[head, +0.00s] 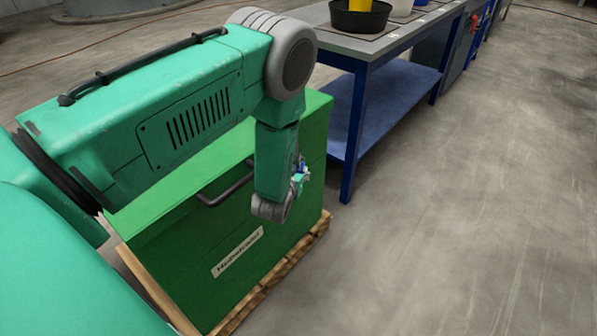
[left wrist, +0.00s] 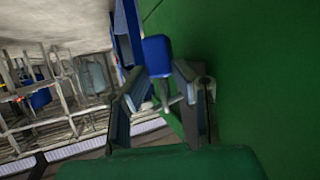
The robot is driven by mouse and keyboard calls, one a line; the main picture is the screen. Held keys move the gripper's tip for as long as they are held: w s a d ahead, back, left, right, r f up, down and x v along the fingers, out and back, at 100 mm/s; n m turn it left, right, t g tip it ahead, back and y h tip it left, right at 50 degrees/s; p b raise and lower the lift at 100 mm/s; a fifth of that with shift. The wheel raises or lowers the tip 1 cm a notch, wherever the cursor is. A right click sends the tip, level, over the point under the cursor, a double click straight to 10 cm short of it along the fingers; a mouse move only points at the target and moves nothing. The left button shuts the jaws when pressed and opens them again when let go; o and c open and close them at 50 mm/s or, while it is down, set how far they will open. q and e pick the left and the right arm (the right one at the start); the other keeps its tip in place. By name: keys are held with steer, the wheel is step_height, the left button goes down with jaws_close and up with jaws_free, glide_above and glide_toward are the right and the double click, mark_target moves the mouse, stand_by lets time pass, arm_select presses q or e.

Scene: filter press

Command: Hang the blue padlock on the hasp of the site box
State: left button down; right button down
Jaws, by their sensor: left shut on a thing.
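The green site box (head: 175,265) stands on a wooden pallet in the head view, with a dark handle and a pale label on its front. My left gripper (head: 299,178) is small beside the box's front, partly hidden by my wrist. In the left wrist view, the blue padlock (left wrist: 157,55) has its body beyond the fingertips and its grey shackle toward the palm. My left gripper is shut on it. The box's green wall (left wrist: 255,75) is close on the right. A small grey piece (left wrist: 210,84) shows behind the right finger; I cannot tell whether it is the hasp.
A workbench (head: 352,45) with blue legs and a lower shelf stands just behind the box, carrying a black pan (head: 360,17) and a pale container. The pallet edge (head: 268,285) sticks out below the box. The concrete floor to the right is clear.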

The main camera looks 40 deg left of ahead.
arm_select(q)
steer(key=shift+a+f, duration=0.2)
steer(key=shift+a, duration=0.3)
steer(key=c, duration=1.3)
jaws_free()
steer(key=shift+d+r, duration=0.15)
steer(key=shift+d, duration=0.2)
arm_select(e)
steer(key=shift+a, duration=0.1)
arm_select(q)
steer(key=shift+a, duration=0.25)
arm_select(e)
steer(key=shift+a+r, duration=0.15)
steer(key=shift+a, duration=0.1)
arm_select(q)
steer(key=shift+s, duration=0.1)
steer(key=v, duration=1.1)
steer(key=shift+s+d, duration=0.2)
steer(key=shift+s, duration=0.15)
